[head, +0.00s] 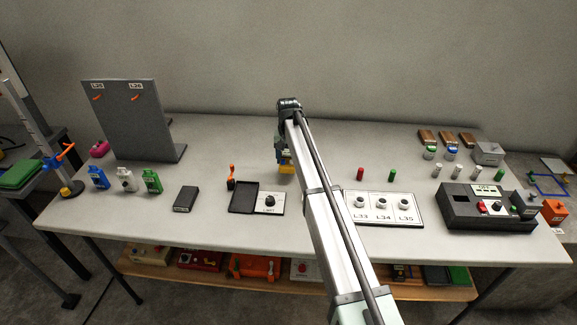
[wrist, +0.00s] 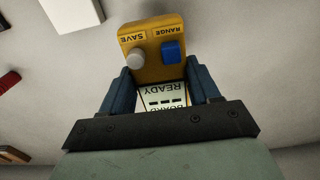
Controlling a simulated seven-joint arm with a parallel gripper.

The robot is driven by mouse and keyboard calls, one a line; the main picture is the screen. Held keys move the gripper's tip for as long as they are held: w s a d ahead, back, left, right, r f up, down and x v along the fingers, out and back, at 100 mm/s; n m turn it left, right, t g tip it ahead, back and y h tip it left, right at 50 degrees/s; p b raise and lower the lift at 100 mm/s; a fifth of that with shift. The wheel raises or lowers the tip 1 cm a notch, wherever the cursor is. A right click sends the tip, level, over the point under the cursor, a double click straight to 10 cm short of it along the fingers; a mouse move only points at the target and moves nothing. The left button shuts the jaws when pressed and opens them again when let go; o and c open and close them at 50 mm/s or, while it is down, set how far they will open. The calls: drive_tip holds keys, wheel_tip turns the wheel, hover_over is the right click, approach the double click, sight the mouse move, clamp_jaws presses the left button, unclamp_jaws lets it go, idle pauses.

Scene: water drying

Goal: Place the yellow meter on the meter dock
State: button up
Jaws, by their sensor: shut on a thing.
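The yellow meter (wrist: 150,62) is between the two blue fingers of my gripper (wrist: 160,88) in the wrist view. It has a grey knob marked SAVE, a blue button marked RANGE and a pale display reading READY. In the head view the meter (head: 286,168) shows beside my arm, partly hidden by my gripper (head: 281,157), over the back middle of the table. Its height above the table is hard to tell. A low black tray with an empty recess (head: 244,197) and a knob panel (head: 269,202) stands nearer the front; I cannot tell whether it is the meter dock.
A black console (head: 462,216) stands at the right and a white panel with several round sockets (head: 383,220) right of my arm. Red (head: 360,174) and green (head: 392,176) pegs stand behind it. An orange-handled item (head: 231,178) and a dark box (head: 185,199) are at left.

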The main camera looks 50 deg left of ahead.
sight(288, 158)
drive_tip(key=shift+f, duration=1.95)
drive_tip(key=shift+f, duration=0.1)
drive_tip(key=o, duration=1.4)
drive_tip(key=shift+c, duration=0.2)
wheel_tip(288, 158, up, 12)
drive_tip(key=shift+f, duration=0.25)
drive_tip(key=shift+o, duration=0.4)
drive_tip(key=shift+r, duration=0.35)
